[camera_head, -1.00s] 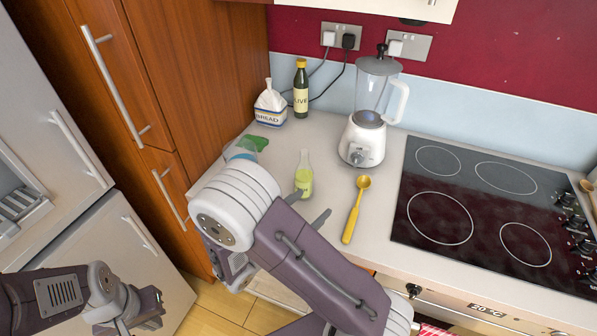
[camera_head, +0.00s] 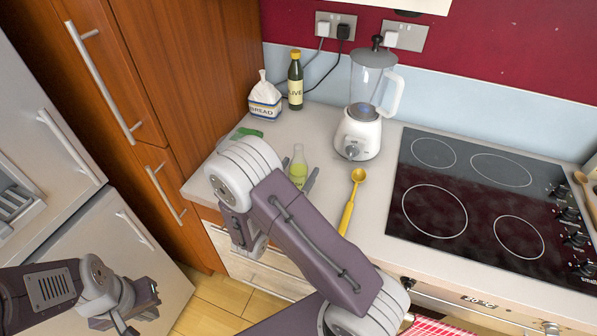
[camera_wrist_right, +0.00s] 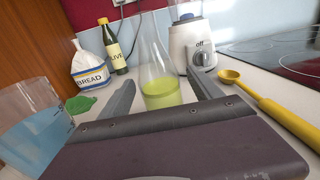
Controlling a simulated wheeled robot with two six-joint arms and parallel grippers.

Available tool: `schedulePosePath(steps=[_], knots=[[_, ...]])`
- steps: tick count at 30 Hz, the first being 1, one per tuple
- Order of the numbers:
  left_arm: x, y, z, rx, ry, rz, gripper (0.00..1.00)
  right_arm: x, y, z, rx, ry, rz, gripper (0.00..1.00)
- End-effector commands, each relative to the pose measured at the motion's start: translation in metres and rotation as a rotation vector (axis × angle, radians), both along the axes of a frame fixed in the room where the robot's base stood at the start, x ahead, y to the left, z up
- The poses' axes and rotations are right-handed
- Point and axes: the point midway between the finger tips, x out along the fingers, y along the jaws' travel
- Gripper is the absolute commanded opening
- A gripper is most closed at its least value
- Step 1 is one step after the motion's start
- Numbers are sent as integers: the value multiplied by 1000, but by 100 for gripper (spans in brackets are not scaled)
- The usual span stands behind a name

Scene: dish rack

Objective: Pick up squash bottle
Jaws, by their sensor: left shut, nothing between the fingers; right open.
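The squash bottle (camera_head: 298,166) is a clear bottle with yellow-green liquid, upright on the counter. It also shows in the right wrist view (camera_wrist_right: 161,75). My right gripper (camera_wrist_right: 160,80) is open, one finger on each side of the bottle in the wrist view; contact is not visible. In the head view my right arm hides part of the gripper and the bottle's base. My left gripper (camera_head: 138,318) is shut and empty, low at the left, away from the counter.
A yellow spoon (camera_head: 351,200) lies right of the bottle. The blender (camera_head: 362,135) stands behind, with the hob (camera_head: 470,190) to the right. A bread bag (camera_head: 264,103), olive bottle (camera_head: 295,82) and green item (camera_head: 246,133) are behind left. A clear container with blue liquid (camera_wrist_right: 35,125) is close left.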

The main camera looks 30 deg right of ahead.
Motion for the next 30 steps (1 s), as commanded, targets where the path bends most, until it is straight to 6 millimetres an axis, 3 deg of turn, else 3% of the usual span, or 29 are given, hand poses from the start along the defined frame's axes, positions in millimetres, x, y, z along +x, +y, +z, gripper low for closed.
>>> schedulePosePath(steps=[8, 16, 25, 30], knots=[[0, 0, 0, 0, 0, 0, 0, 3, -4, 0, -1, 1, 1, 74], [0, 0, 0, 0, 0, 0, 0, 3, -4, 0, -1, 1, 1, 0], [0, 0, 1, 0, 0, 0, 0, 3, -4, 3, 0, -2, 0, 0], [0, 0, 3, 0, 0, 0, 0, 3, -4, 23, 1, -4, 0, 0]])
